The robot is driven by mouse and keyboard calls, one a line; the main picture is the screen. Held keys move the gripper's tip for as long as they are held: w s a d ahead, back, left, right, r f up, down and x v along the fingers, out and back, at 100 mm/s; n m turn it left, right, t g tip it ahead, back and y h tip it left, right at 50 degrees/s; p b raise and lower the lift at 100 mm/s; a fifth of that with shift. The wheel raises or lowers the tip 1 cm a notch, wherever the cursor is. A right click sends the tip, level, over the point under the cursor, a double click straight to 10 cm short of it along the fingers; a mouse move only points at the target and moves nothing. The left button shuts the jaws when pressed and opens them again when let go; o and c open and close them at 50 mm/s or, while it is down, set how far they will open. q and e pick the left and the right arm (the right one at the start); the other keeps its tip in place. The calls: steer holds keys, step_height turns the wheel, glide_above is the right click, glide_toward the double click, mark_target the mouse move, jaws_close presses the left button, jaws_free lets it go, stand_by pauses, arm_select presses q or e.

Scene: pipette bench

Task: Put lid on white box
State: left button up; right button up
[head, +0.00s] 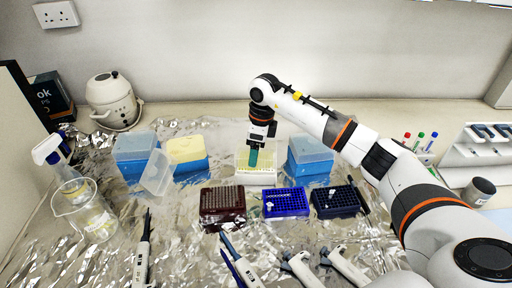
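A white box (257,176) with a pale yellowish top stands in the middle of the bench, behind the tube racks. A clear, see-through lid (157,172) stands tilted at the left, against or just in front of a blue box. My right gripper (253,158) points down over the white box, its teal fingertips at or just above the box's top. The fingers overlap in this view, so I cannot tell whether they are apart or touch the box. No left gripper shows.
Blue boxes stand left (134,155) and right (310,158); another has a yellow top (187,150). Dark red (222,206), blue (286,203) and navy (335,202) racks stand in front. Several pipettes lie nearer. A glass beaker (90,215) stands at left. Crumpled foil covers the bench.

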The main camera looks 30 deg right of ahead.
steer(key=shift+f, duration=0.1)
steer(key=shift+f+b, duration=0.65)
steer(key=shift+f, duration=0.05)
steer(key=shift+f, duration=0.15)
steer(key=shift+f+b, duration=0.3)
steer(key=shift+b, duration=0.1)
steer(key=shift+f, duration=0.1)
stand_by(0.4)
steer(key=o, duration=1)
steer(key=shift+c, duration=0.2)
steer(key=r, duration=0.4)
steer(key=r+b, duration=0.1)
steer(key=r, duration=0.3)
steer(key=d+r+b, duration=0.1)
steer(key=r, duration=0.3)
steer(key=shift+s+d, duration=0.1)
steer(key=shift+s, duration=0.3)
